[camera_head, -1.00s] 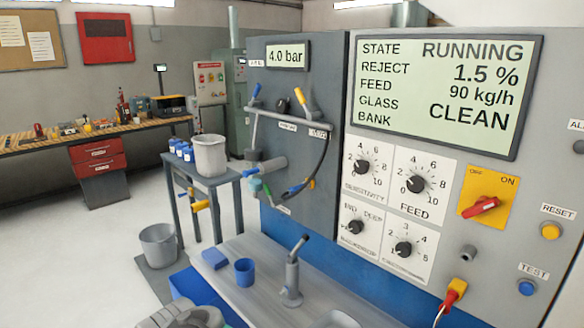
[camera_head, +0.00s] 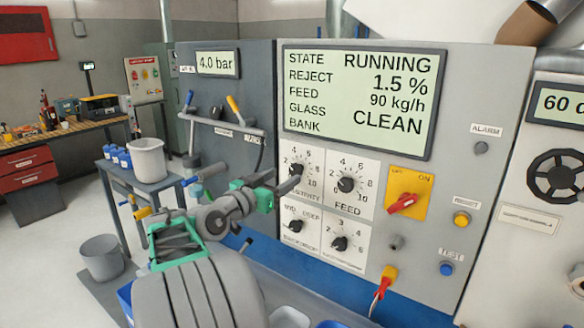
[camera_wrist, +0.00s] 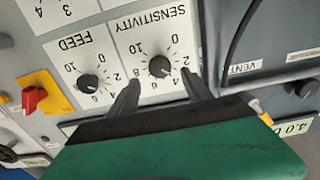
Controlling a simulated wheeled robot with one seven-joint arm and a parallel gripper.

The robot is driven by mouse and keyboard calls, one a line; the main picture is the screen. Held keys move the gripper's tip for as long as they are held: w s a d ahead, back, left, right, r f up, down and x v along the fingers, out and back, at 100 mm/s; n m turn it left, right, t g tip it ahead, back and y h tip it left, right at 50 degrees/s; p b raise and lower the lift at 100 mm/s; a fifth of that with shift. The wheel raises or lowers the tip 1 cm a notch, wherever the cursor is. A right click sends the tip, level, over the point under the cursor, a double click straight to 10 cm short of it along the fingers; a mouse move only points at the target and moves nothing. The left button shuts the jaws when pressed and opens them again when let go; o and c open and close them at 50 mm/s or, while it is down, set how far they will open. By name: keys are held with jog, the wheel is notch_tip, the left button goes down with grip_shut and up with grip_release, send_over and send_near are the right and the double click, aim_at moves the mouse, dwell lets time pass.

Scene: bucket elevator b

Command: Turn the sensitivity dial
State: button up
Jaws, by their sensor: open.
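The sensitivity dial (camera_wrist: 159,67) is a small black knob on a white scale plate, shown upside down in the wrist view. My gripper (camera_wrist: 160,78) is open, with one dark finger on each side of the dial's lower part in the wrist view. In the head view my gripper (camera_head: 284,186) reaches the panel at the dial. I cannot tell whether the fingers touch the knob. Where its pointer stands is too small to read.
The feed dial (camera_head: 346,184) sits just right, with two more dials below. A red switch (camera_head: 402,203) on a yellow plate is further right. The display (camera_head: 356,98) reads RUNNING, reject 1.5 %. A pipe with levers (camera_head: 222,124) stands left of the dial.

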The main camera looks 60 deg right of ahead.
aim_at(294, 171)
jog(key=d, duration=0.1)
jog(key=d+p, duration=0.1)
jog(key=d, duration=0.1)
jog(key=s+d, duration=0.1)
jog(key=d, duration=0.1)
jog(key=shift+d, duration=0.15)
jog(key=shift+w, duration=0.1)
jog(key=shift+c, duration=0.2)
jog(key=shift+f, duration=0.1)
grip_shut()
